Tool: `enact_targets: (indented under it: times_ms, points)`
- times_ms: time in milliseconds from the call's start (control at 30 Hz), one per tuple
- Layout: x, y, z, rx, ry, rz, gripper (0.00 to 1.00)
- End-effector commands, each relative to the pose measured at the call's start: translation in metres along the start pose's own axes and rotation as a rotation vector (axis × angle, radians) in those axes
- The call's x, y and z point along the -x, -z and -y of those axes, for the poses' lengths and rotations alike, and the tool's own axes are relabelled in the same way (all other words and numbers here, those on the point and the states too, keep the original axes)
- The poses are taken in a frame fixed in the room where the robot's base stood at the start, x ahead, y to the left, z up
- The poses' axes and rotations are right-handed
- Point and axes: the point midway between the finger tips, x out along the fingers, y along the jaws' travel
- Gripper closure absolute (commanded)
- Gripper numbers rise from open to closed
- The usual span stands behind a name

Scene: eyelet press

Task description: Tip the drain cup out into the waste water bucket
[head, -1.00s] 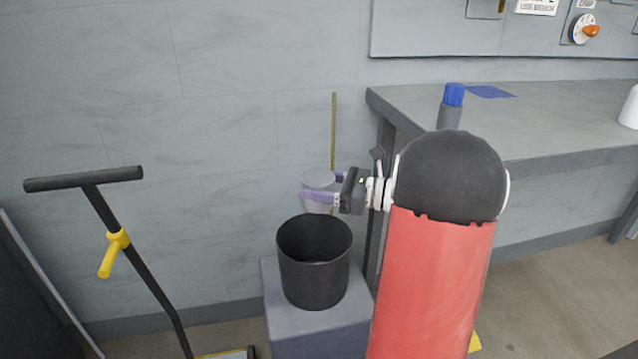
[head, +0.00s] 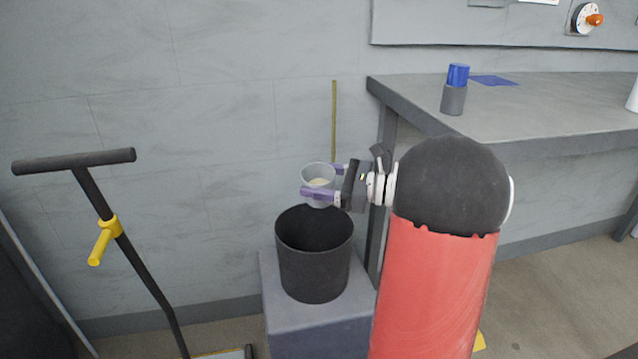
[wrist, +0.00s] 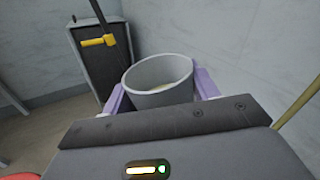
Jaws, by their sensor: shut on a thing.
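The drain cup (head: 317,174) is a translucent grey cup with something pale inside. My gripper (head: 320,192), with purple fingers, is shut on it, one finger on each side. In the wrist view the cup (wrist: 160,77) sits between the purple fingers with its open mouth showing and pale contents at the bottom. The cup looks upright or nearly so. The waste water bucket (head: 315,270) is a black open bucket. The cup is above its back rim in the head view; the height gap is hard to tell. The inside of the bucket is dark.
The bucket stands on a grey block (head: 300,318). A grey workbench (head: 520,130) with a blue-capped container (head: 454,98) is at the right. A thin yellowish rod (head: 334,120) stands by the wall. A black-handled cart (head: 75,160) with a yellow lever is at the left.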

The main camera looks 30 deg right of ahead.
Motion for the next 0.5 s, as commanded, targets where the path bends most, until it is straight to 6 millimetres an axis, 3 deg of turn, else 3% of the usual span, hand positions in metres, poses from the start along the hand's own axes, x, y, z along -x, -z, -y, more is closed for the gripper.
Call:
enact_targets:
  times_ms: [500]
  points:
    - [0.0, 0.014, -0.002, 0.12, 0.0, 0.0, 0.6]
